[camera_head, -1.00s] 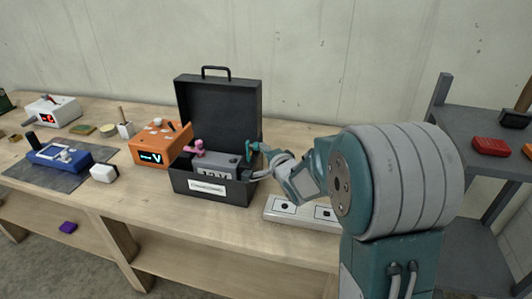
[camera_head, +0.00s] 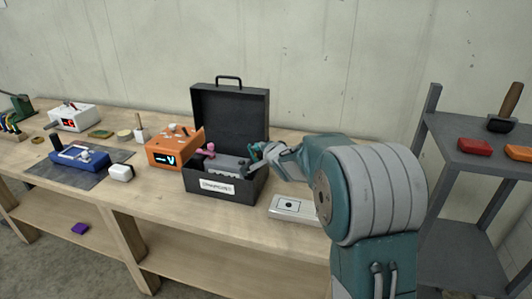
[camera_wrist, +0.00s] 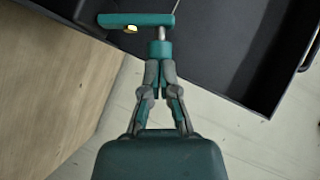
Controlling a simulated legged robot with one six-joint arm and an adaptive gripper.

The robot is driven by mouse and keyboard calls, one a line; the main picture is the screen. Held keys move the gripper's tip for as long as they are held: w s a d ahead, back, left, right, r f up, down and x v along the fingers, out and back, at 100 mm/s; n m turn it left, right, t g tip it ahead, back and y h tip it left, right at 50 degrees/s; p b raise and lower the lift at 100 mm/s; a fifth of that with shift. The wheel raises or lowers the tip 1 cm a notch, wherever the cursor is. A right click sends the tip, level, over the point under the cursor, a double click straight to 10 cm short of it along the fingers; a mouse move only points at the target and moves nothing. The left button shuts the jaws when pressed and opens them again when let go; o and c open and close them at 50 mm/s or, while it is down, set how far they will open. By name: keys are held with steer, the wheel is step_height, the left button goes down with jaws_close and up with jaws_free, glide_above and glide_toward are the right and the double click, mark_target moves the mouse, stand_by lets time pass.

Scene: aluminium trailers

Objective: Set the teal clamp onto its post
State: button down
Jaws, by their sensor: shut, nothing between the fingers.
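The teal clamp (camera_wrist: 136,20) shows at the top of the wrist view as a flat bar with a brass-coloured fitting, a silver shaft and a teal knob (camera_wrist: 161,48). In the head view the clamp (camera_head: 254,151) is small, at the right side of the open black case (camera_head: 222,190). My gripper (camera_wrist: 160,64) is shut and empty, its fingertips right at the knob; whether they touch it is unclear. In the head view my gripper (camera_head: 270,151) is at the case's right side. A grey battery (camera_head: 228,165) sits in the case. The clamp's post cannot be made out.
A pink clamp (camera_head: 208,150) is at the battery's left. An orange meter (camera_head: 170,147) stands left of the case, and a white socket panel (camera_head: 290,208) lies to its right. The raised lid (camera_head: 229,113) stands behind. A grey shelf (camera_head: 475,140) is at the far right.

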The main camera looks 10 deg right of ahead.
steer(key=shift+w+a+r+n+g+h, duration=0.3)
steer(key=shift+w+a+n+g+h, duration=0.1)
steer(key=shift+w+a+n+g, duration=0.1)
steer(key=shift+w+a, duration=0.1)
steer(key=shift+a, duration=0.1)
steer(key=shift+w+a+r+n+g+h, duration=0.1)
steer(key=shift+w+a+n+g+h, duration=0.2)
steer(key=shift+a+n+g+h, duration=0.45)
steer(key=shift+w+a+f+n+g+h, duration=0.2)
steer(key=shift+w+a+n+g+h, duration=0.3)
steer(key=shift+a+n+g+h, duration=0.25)
steer(key=shift+w+a+f+n+g+h, duration=0.25)
steer(key=shift+a+n+g+h, duration=0.1)
steer(key=shift+a+h, duration=0.1)
steer(key=shift+w+a+f+n+g+h, duration=0.1)
steer(key=shift+w+a+n+g+h, duration=0.15)
steer(key=shift+a+n+h, duration=0.15)
steer(key=shift+s, duration=0.1)
steer(key=shift+r, duration=0.1)
steer(key=shift+d+r, duration=0.15)
steer(key=shift+r, duration=0.6)
